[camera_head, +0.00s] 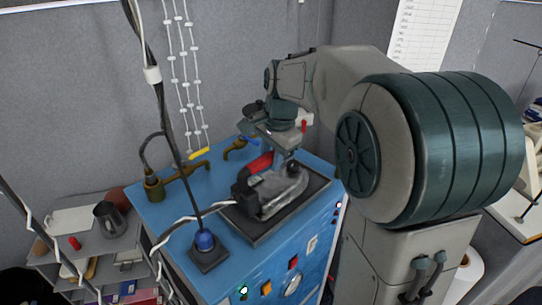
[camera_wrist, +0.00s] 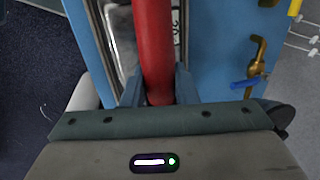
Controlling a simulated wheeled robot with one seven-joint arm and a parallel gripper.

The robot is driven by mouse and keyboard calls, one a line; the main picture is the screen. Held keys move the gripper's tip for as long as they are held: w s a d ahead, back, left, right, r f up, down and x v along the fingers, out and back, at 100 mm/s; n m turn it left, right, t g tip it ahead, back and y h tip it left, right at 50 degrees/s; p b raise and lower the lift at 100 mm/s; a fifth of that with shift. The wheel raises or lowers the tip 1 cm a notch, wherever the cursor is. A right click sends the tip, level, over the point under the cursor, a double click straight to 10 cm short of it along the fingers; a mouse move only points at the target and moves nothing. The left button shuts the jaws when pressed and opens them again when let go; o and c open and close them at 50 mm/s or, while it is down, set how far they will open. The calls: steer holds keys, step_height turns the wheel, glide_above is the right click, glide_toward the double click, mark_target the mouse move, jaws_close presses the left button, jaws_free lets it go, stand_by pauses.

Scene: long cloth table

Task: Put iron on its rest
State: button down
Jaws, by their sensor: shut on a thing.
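The iron (camera_head: 272,190) has a grey metal body and a red handle. It stands on its rest, a dark rectangular pad (camera_head: 247,228) on top of the blue cabinet, in the head view. Whether its sole lies fully flat on the pad I cannot tell. My gripper (camera_head: 282,158) reaches down over the iron from above. In the wrist view my gripper (camera_wrist: 158,88) is shut on the red handle (camera_wrist: 153,45), with a finger on each side. Part of the iron's metal body (camera_wrist: 120,35) shows left of the handle.
A hose and cable run to the iron. Shelves with a dark jug (camera_head: 109,219) stand at left. A grey partition wall is behind.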

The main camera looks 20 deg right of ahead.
steer(key=shift+f+b, duration=0.35)
steer(key=c, duration=1.1)
jaws_free()
steer(key=shift+s+f, duration=0.1)
steer(key=shift+f, duration=0.1)
step_height(320, 180, up, 13)
steer(key=s+d, duration=0.1)
steer(key=s, duration=0.1)
steer(key=s+f+n, duration=0.4)
steer(key=s+f, duration=0.1)
steer(key=s, duration=0.1)
steer(key=s+f+n+t, duration=0.1)
steer(key=s+f+n, duration=0.3)
steer(key=s+f, duration=0.2)
steer(key=s+a+f+n+h+b, duration=0.1)
steer(key=s+f+n, duration=0.3)
steer(key=s+f, duration=0.2)
steer(key=shift+s+t, duration=0.3)
steer(key=shift+s, duration=0.25)
